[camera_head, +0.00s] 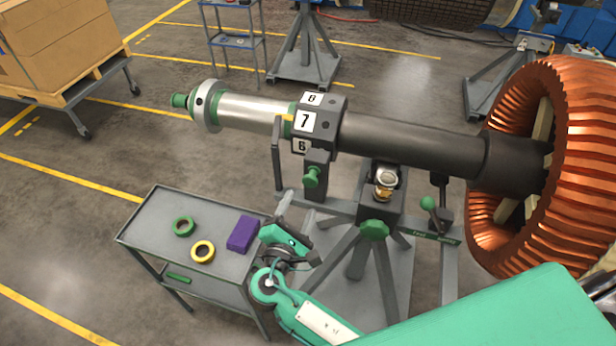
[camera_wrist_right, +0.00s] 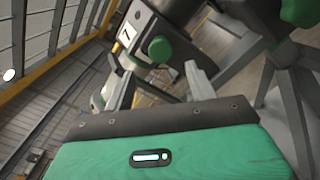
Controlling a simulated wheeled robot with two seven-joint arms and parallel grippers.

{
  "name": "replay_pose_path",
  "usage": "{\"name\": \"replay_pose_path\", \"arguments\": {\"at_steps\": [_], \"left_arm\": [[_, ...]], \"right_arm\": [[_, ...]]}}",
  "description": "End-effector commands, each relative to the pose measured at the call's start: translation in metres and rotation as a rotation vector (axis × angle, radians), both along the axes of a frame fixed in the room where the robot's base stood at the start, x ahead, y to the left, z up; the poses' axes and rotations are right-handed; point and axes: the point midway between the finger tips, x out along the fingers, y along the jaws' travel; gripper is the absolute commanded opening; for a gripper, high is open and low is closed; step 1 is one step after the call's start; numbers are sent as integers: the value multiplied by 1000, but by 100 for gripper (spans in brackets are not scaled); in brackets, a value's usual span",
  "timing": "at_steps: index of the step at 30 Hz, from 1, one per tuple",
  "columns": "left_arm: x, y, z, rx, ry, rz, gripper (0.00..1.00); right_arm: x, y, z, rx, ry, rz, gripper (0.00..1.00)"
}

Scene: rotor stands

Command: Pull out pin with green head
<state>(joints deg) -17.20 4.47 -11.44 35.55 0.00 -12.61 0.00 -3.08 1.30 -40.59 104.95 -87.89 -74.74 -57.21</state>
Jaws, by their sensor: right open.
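The pin with the green head (camera_head: 312,176) sits in the black block under the numbered collar (camera_head: 318,122) on the shaft. In the right wrist view its round green head (camera_wrist_right: 160,48) shows above and between the fingers. My right gripper (camera_head: 297,208) is open and empty, just below the pin in the head view. In the right wrist view its two fingers (camera_wrist_right: 162,72) stand apart, pointing toward the block, with the green head past their tips. I cannot tell the exact gap. My left gripper is not in view.
A grey cart (camera_head: 150,228) at lower left carries a green tape roll (camera_head: 184,227), a yellow tape roll (camera_head: 203,251) and a purple box (camera_head: 242,234). The stand has another green knob (camera_head: 375,230). The copper rotor (camera_head: 560,110) fills the right side.

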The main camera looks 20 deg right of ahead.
Motion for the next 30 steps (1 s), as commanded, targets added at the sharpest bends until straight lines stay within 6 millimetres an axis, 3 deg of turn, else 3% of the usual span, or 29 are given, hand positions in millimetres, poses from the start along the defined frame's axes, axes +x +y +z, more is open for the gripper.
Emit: {"name": "replay_pose_path", "arguments": {"at_steps": [6, 12, 26, 30], "left_arm": [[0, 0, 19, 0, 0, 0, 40], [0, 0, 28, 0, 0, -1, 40], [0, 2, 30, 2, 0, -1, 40], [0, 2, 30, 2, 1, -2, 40]], "right_arm": [[40, -27, 4, -3, 1, -1, 57], [64, -44, 2, -1, 2, 0, 57], [74, -51, -1, 2, 2, 0, 57], [74, -50, -1, 2, 2, 0, 29]]}}
